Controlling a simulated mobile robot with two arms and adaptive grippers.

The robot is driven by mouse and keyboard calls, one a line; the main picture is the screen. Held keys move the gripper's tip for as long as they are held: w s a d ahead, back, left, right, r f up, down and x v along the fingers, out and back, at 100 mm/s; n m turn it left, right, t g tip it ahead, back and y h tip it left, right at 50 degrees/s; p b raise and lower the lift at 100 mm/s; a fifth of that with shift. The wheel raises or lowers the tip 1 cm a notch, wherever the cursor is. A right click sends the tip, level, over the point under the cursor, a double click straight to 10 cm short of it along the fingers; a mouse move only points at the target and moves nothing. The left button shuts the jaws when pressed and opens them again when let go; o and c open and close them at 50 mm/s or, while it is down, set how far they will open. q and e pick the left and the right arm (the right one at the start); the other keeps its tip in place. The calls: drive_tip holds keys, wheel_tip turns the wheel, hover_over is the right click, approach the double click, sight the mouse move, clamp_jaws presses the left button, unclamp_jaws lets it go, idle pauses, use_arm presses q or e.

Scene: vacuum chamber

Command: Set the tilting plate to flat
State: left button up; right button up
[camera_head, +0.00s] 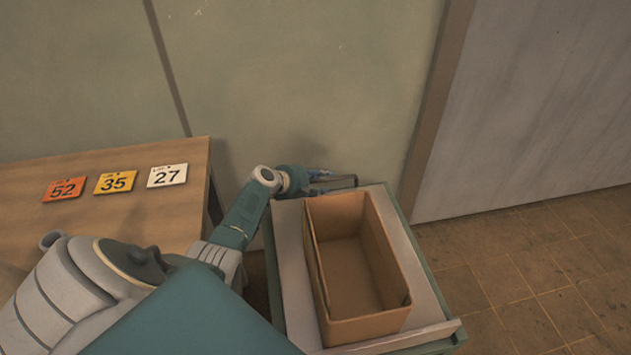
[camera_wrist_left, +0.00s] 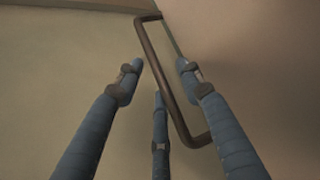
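The tilting plate (camera_head: 292,270) is a pale grey board on a green frame, with a raised lip along its near edge. It looks slanted, but I cannot tell its exact angle. A dark handle (camera_head: 345,182) sticks out at its far edge. My left gripper (camera_head: 322,180) is at this handle. In the left wrist view, the blue fingers (camera_wrist_left: 158,85) are spread, and the brown loop of the handle (camera_wrist_left: 170,85) lies between and beyond them. I cannot tell whether any finger touches it. My right gripper is not in view.
An open, empty cardboard box (camera_head: 365,324) stands on the plate. A wooden table (camera_head: 120,215) at the left carries number cards 52 (camera_head: 65,189), 35 (camera_head: 116,181) and 27 (camera_head: 167,175). A wall (camera_head: 300,80) rises close behind the plate. Tiled floor (camera_head: 540,270) is clear at the right.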

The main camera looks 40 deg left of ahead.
use_arm(q)
drive_tip(key=shift+v, duration=1.7)
drive_tip(key=shift+s, duration=0.15)
drive_tip(key=shift+s+r+p, duration=0.25)
drive_tip(key=shift+s+p, duration=0.2)
drive_tip(key=shift+p, duration=0.25)
drive_tip(key=p+v, duration=0.3)
drive_tip(key=shift+s+d+f, duration=0.1)
drive_tip(key=shift+s+d, duration=0.05)
drive_tip(key=shift+s, duration=0.15)
drive_tip(key=shift+s+r+p, duration=0.2)
drive_tip(key=shift+s+p, duration=0.3)
drive_tip(key=shift+s, duration=0.1)
drive_tip(key=shift+s+r+p, duration=0.2)
drive_tip(key=shift+s+p, duration=0.35)
drive_tip(key=shift+s, duration=0.1)
drive_tip(key=shift+s+r+p, duration=0.25)
drive_tip(key=shift+s+p, duration=0.25)
drive_tip(key=shift+s, duration=0.1)
drive_tip(key=shift+r, duration=0.1)
drive_tip(key=r+p, duration=0.1)
drive_tip(key=w+a+r+p, duration=0.1)
drive_tip(key=r, duration=0.1)
drive_tip(key=r+p, duration=0.1)
drive_tip(key=r, duration=0.1)
drive_tip(key=shift+w+a+p, duration=0.2)
drive_tip(key=shift+a+p, duration=0.15)
